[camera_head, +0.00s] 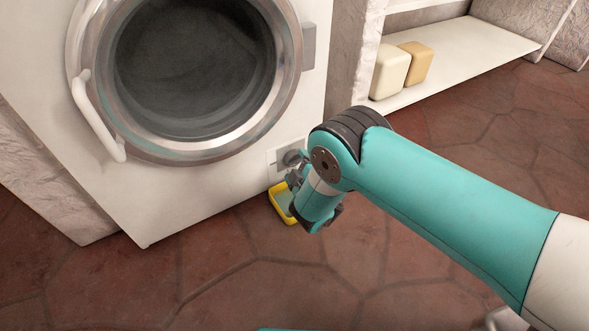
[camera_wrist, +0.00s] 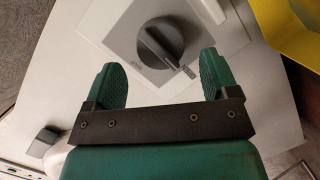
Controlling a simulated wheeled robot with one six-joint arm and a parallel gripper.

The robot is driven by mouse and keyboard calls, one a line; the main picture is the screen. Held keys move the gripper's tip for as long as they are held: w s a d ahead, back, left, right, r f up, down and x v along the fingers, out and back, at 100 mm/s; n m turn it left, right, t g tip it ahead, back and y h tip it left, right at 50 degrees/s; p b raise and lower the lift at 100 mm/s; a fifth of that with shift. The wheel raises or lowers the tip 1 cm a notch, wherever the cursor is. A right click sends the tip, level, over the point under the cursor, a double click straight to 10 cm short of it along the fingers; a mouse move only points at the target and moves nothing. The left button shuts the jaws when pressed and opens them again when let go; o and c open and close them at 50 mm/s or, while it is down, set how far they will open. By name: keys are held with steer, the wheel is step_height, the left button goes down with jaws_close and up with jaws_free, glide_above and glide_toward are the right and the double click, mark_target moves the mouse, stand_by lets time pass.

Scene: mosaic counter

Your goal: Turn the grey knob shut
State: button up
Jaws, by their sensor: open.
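The grey knob (camera_wrist: 160,43) is a dark round dial with a raised grip bar, set in a light square plate on the front of the white washing machine (camera_head: 200,185). In the head view the knob (camera_head: 292,157) shows low on the machine front, partly hidden by my arm. My gripper (camera_wrist: 160,72) is open, with its green fingers to the left and right of the knob and a clear gap on both sides. Whether the fingertips reach the knob's depth I cannot tell. The grip bar lies slanted, from upper left to lower right in the wrist view.
A yellow tray (camera_head: 275,209) lies on the floor by the machine, close below my gripper; its yellow also fills the wrist view's upper right corner. A low shelf (camera_head: 456,58) with two blocks stands at right.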

mark_target(294, 160)
steer(key=shift+b+x, duration=0.5)
steer(key=shift+x, duration=0.85)
steer(key=shift+c, duration=0.2)
steer(key=c, duration=0.9)
